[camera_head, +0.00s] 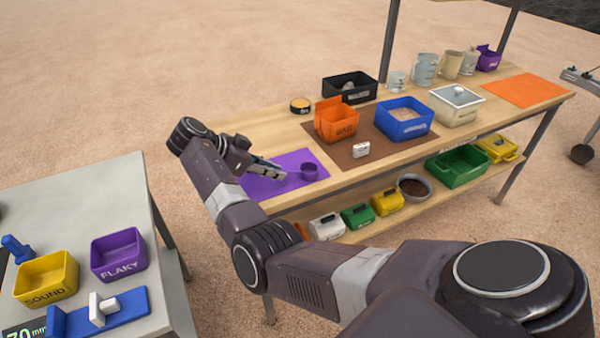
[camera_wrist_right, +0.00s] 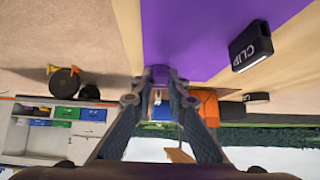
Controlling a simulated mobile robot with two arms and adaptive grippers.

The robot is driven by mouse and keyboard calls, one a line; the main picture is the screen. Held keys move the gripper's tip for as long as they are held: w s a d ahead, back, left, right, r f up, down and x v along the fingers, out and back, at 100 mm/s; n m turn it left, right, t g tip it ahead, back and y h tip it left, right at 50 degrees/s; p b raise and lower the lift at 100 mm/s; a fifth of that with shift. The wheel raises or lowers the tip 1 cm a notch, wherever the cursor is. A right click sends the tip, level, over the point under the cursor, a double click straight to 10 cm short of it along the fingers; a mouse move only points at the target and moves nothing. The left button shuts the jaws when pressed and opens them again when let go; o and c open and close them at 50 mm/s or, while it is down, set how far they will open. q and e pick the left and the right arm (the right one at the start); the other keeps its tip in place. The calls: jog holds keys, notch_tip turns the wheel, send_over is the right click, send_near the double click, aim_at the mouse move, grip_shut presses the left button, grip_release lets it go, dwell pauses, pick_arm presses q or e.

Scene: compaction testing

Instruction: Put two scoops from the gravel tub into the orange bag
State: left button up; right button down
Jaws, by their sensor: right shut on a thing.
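My right gripper (camera_head: 280,168) is shut on the handle of a small purple scoop (camera_head: 309,171), over the purple mat (camera_head: 262,184) at the table's left end. I cannot tell whether the scoop touches the mat or what it holds. In the right wrist view the scoop (camera_wrist_right: 159,74) shows between the fingertips (camera_wrist_right: 160,88). The orange bag (camera_head: 337,127), an open box-shaped holder marked BAG, stands behind and to the right of the scoop. A blue tub (camera_head: 405,127) with pale contents stands right of it; its label is too small to read. My left gripper is out of view.
A grey side table (camera_head: 150,210) holds yellow and purple trays.

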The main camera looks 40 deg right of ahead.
jog(key=shift+r, duration=0.2)
dwell(0.3)
jog(key=shift+r+p, duration=0.5)
jog(key=shift+r, duration=0.15)
